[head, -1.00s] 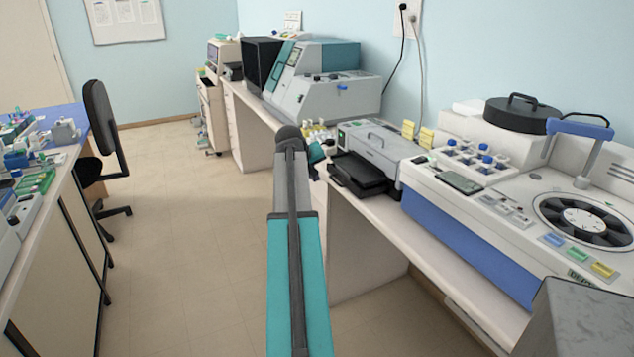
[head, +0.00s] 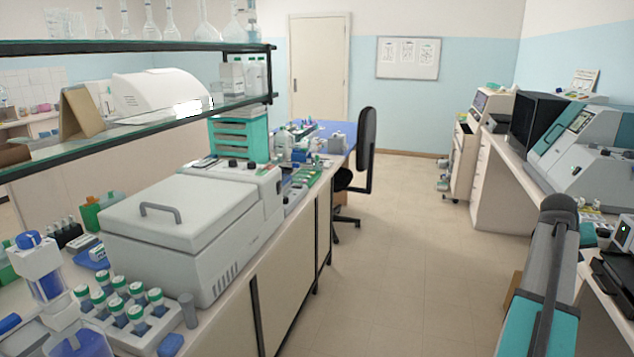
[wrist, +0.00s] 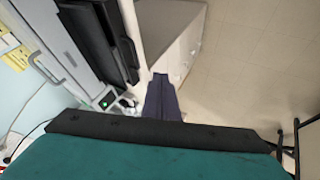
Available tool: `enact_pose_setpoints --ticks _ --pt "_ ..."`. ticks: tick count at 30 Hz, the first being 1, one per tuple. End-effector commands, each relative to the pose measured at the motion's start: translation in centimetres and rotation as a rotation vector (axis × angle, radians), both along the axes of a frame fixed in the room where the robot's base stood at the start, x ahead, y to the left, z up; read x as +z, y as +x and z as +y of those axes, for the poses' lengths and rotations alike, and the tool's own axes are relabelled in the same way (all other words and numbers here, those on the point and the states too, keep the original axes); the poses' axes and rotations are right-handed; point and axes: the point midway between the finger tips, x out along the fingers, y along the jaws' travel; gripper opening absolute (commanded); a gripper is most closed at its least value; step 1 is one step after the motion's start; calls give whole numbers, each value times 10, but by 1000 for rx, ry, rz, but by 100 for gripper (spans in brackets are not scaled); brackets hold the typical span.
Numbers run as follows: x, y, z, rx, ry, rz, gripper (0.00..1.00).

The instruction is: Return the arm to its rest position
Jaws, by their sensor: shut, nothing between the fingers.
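My arm (head: 545,285), teal and grey with a dark joint at its far end, reaches forward at the lower right of the head view. Its far end is beside the right-hand bench. In the wrist view my gripper (wrist: 160,82) shows as a narrow dark shape at the centre, its fingers together with nothing between them. It is over the bench edge near a grey device with a black tray (wrist: 92,45). In the head view the gripper is mostly hidden behind the arm's joint.
The left bench carries a grey lidded machine (head: 180,215), a rack of green-capped tubes (head: 128,305) and glass shelves (head: 140,112) above. A black chair (head: 367,145) stands beyond. The right bench holds a large analyser (head: 585,150). The floor (head: 400,230) between is clear.

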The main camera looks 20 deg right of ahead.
Motion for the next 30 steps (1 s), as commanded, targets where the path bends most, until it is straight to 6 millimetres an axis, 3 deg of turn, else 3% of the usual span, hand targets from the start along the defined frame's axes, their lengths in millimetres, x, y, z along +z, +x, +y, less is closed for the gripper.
enact_pose_setpoints --ticks 5,11,21,30 --pt "-18 37 20 52 18 12 0" --pt "-75 96 65 146 75 56 0" --pt "-190 169 167 303 186 152 0" --pt "-287 198 269 428 284 240 0"
